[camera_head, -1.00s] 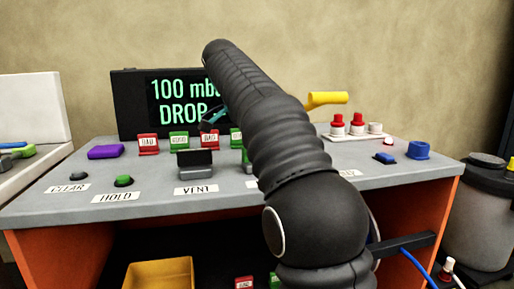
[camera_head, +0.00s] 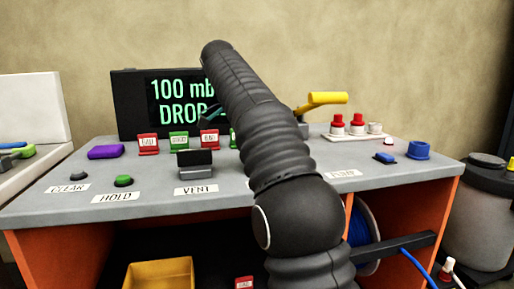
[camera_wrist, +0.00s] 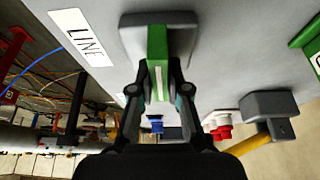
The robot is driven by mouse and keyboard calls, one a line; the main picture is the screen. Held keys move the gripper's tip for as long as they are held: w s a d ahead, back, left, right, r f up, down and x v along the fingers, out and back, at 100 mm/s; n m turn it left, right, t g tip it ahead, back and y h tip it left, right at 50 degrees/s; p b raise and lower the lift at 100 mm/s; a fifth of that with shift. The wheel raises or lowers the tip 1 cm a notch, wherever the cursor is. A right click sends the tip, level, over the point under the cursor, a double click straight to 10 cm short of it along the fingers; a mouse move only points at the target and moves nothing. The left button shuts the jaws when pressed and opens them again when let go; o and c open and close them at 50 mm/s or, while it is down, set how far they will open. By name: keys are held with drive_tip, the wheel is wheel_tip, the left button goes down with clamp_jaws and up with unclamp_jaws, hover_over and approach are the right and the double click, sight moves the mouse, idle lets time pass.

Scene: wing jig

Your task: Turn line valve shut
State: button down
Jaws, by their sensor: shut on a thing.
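The line valve's green handle (camera_wrist: 158,62), with a pale stripe along it, stands out from a grey mount on the grey panel in the wrist view. The white LINE label (camera_wrist: 82,36) is beside it. My gripper (camera_wrist: 158,92) is shut on the handle, with one finger on each side. In the head view my black arm covers the valve and most of my gripper.
Red and green tags line the back below the display (camera_head: 182,102). A black VENT block (camera_head: 195,163) is at front centre.

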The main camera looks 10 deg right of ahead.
drive_tip(key=c, duration=1.1)
unclamp_jaws()
drive_tip(key=shift+c, duration=0.2)
